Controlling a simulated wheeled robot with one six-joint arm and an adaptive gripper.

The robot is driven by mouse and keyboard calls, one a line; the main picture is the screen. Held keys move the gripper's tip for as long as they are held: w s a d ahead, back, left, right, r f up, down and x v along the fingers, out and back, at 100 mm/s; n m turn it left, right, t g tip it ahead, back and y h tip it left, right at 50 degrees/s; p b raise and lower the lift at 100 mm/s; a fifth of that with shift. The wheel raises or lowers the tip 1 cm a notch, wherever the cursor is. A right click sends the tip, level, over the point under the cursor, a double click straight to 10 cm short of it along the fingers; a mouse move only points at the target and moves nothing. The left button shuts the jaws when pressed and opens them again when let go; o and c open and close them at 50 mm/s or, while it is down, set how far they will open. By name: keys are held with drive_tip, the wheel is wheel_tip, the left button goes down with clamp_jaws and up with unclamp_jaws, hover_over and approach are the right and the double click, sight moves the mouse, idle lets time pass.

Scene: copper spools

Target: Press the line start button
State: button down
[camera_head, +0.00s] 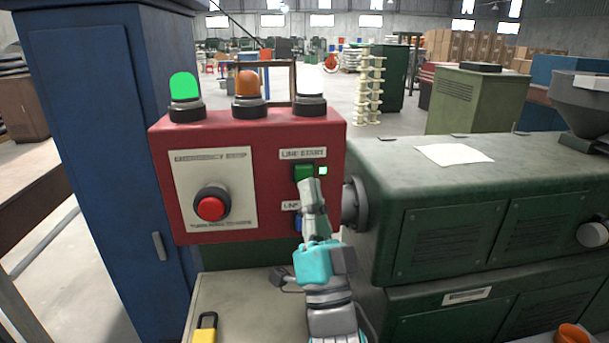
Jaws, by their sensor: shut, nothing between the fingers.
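A red control box (264,205) faces me. Its green line start button (303,173) sits at the upper right under a "LINE START" label (303,154), with a small lit green indicator (323,170) beside it. My gripper (309,183) is shut and empty, its tips at the lower edge of the green button in the picture. I cannot tell whether they touch it. Below, a blue button (298,223) is partly hidden behind my gripper. A red emergency stop button (211,208) is on a pale plate at the left.
Green lit, orange and white lamps (185,90) stand on top of the box. A blue cabinet (95,130) is at the left, a green machine (480,215) at the right.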

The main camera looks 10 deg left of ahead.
drive_tip(key=shift+w+a, duration=0.25)
drive_tip(key=shift+w, duration=0.5)
drive_tip(key=shift+w, duration=0.2)
idle(0.9)
drive_tip(key=shift+w+a, duration=0.1)
drive_tip(key=shift+w, duration=0.1)
drive_tip(key=shift+w+a, duration=0.15)
drive_tip(key=shift+w, duration=0.3)
idle(0.8)
drive_tip(key=shift+s, duration=0.1)
drive_tip(key=shift+s+d, duration=0.25)
drive_tip(key=shift+s, duration=0.5)
drive_tip(key=shift+s+d, duration=0.25)
drive_tip(key=shift+s, duration=0.55)
drive_tip(key=shift+s+d, duration=0.2)
drive_tip(key=shift+s, duration=0.6)
drive_tip(key=shift+s+d, duration=0.25)
drive_tip(key=shift+s, duration=0.55)
drive_tip(key=shift+f, duration=0.1)
